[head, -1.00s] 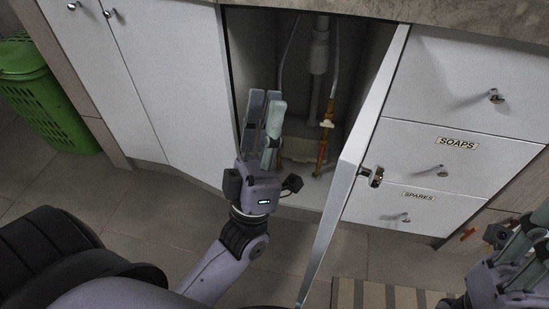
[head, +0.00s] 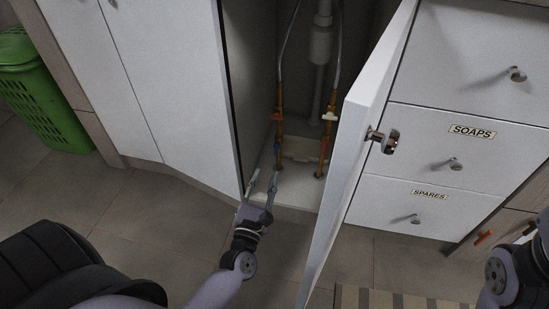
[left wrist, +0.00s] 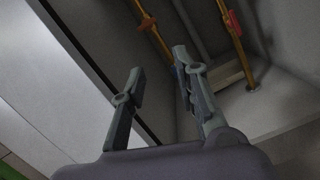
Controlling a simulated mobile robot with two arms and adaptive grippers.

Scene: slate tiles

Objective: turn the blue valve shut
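The blue valve (head: 277,147) is a small blue spot low on the left copper pipe inside the open cabinet. In the left wrist view a bit of blue (left wrist: 173,71) shows beside the right fingertip, partly hidden by it. How the valve handle is turned is too small to tell. My left gripper (head: 265,174) is at the cabinet's floor edge, just below and in front of the valve, with its fingers pointing up at it. Its fingers stand apart and empty in the left wrist view (left wrist: 160,62). My right gripper is out of view; only part of that arm shows.
A red handle (head: 278,116) sits higher on the left pipe. The right pipe has a white handle (head: 330,116) and a red one (head: 325,144). The open door (head: 358,130) stands right of the opening; the cabinet's left side wall is close to my left gripper.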

